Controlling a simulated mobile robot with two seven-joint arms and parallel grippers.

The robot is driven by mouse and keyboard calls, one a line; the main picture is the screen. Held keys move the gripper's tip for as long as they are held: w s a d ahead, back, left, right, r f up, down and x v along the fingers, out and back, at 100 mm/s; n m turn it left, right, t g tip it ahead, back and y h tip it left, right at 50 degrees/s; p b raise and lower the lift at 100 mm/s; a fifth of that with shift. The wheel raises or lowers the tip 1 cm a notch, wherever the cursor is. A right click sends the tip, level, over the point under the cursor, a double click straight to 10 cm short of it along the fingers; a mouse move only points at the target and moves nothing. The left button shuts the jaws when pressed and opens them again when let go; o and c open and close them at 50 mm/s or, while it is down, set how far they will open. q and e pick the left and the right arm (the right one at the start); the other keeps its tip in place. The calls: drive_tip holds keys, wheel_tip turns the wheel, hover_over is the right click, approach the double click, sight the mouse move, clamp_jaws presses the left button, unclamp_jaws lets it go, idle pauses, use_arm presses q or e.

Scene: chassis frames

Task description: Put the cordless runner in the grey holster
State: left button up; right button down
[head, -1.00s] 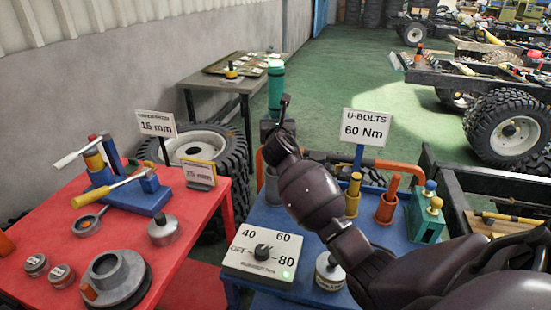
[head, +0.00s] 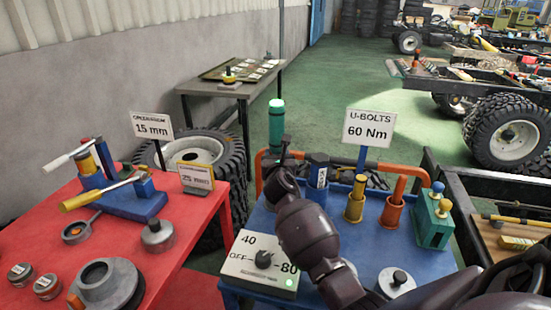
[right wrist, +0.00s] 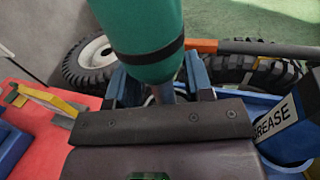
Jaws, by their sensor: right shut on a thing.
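The cordless runner is a green cylinder (head: 276,128) with a lit green top, upright over the far left part of the blue bench. In the right wrist view its green body (right wrist: 148,40) has a black band, with a grey stem below between the fingers. My right gripper (head: 279,158) is shut on it; its blue fingers also show in the right wrist view (right wrist: 162,88). I cannot clearly make out the grey holster; my gripper and forearm cover the bench around the runner's lower end. My left gripper is not in view.
A red bench (head: 190,235) stands left. An orange bar runs behind.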

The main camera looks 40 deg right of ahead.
drive_tip(key=shift+r, duration=0.25)
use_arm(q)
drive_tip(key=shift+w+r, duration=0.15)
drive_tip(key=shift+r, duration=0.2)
use_arm(e)
drive_tip(key=shift+f, duration=0.1)
drive_tip(key=c, duration=1)
unclamp_jaws()
drive_tip(key=shift+f, duration=0.2)
drive_tip(key=o, duration=0.5)
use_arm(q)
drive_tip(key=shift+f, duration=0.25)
